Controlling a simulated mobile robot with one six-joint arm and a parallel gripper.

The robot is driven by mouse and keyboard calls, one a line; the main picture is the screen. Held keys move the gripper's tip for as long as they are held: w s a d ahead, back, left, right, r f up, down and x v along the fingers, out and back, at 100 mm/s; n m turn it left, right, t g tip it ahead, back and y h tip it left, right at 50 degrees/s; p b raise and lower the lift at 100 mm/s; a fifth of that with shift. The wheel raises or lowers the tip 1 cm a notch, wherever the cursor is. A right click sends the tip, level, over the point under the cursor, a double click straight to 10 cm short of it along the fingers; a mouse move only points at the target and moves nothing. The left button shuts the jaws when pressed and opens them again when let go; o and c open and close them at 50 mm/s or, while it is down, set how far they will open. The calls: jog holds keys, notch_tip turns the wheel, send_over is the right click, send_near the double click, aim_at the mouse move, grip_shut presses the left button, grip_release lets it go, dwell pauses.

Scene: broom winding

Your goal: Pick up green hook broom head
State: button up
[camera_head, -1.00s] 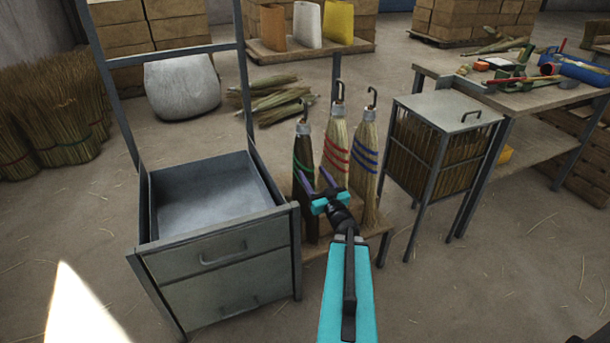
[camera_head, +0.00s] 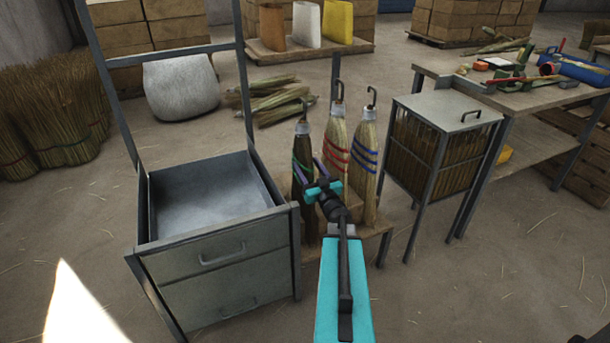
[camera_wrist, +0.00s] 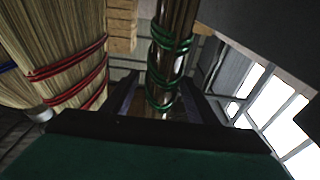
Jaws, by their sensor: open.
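The green-banded broom head (camera_head: 303,160) stands upright at the left of a row of three, with a dark body, a pale collar and a hook on top. My gripper (camera_head: 306,166) is open in front of its banded part. In the wrist view, the green-banded broom head (camera_wrist: 172,50) appears between the two spread fingers of my gripper (camera_wrist: 163,88). I cannot tell how deep it sits between them, and neither finger is clearly touching it. My gripper hides part of its lower body in the head view.
Red-banded (camera_head: 336,150) and blue-banded (camera_head: 364,165) broom heads stand close on the right. All three stand on a low wooden stand (camera_head: 375,240). A grey drawer cabinet (camera_head: 215,258) is close on the left, a caged bin (camera_head: 435,150) on the right.

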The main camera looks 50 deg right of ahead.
jog(key=shift+x, duration=1.95)
grip_shut()
